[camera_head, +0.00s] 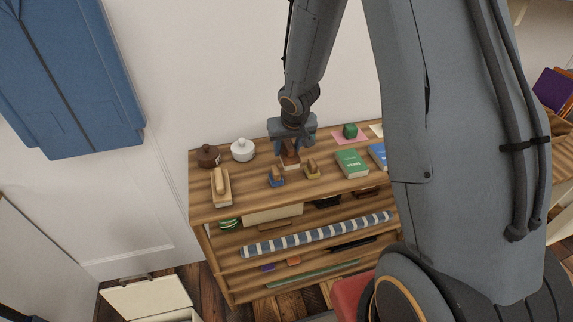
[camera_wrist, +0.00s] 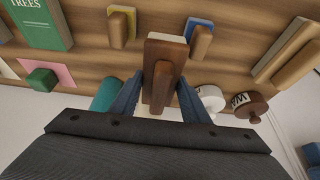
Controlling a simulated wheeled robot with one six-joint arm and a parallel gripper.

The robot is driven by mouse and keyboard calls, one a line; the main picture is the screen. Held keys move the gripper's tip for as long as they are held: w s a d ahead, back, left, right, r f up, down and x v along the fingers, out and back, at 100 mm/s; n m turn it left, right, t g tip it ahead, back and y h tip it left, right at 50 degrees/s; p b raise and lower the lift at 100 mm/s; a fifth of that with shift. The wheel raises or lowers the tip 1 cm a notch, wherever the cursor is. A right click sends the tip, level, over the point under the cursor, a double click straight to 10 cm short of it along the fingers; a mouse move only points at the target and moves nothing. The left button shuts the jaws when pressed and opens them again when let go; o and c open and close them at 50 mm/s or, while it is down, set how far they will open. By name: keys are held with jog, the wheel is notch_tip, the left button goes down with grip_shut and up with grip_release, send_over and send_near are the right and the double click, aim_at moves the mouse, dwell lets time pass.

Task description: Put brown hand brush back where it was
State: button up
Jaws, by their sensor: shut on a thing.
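The brown hand brush (camera_head: 289,158) is at my gripper (camera_head: 292,143), over the back part of the wooden shelf unit's top (camera_head: 204,208). In the wrist view the brush (camera_wrist: 160,48) is a dark brown block with a lighter edge and a raised handle. My gripper (camera_wrist: 158,96) is shut on its handle, one blue finger on each side. I cannot tell whether the brush touches the shelf top. A blue-based brush (camera_head: 277,177) and a yellow-based brush (camera_head: 311,169) stand in front of it.
A cream-based brush (camera_head: 221,188), a brown jar (camera_head: 208,156) and a white jar (camera_head: 243,150) stand left. A green book (camera_head: 351,163), a blue book (camera_head: 378,155) and a green cube (camera_head: 350,131) on pink paper lie right. A teal object (camera_wrist: 106,94) is partly hidden beside my gripper.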

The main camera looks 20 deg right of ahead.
jog(key=shift+f+b, duration=0.35)
jog(key=shift+f, duration=0.15)
notch_tip(320, 180, down, 4)
jog(key=b, duration=0.5)
jog(key=shift+r, duration=0.1)
jog(key=o, duration=1.2)
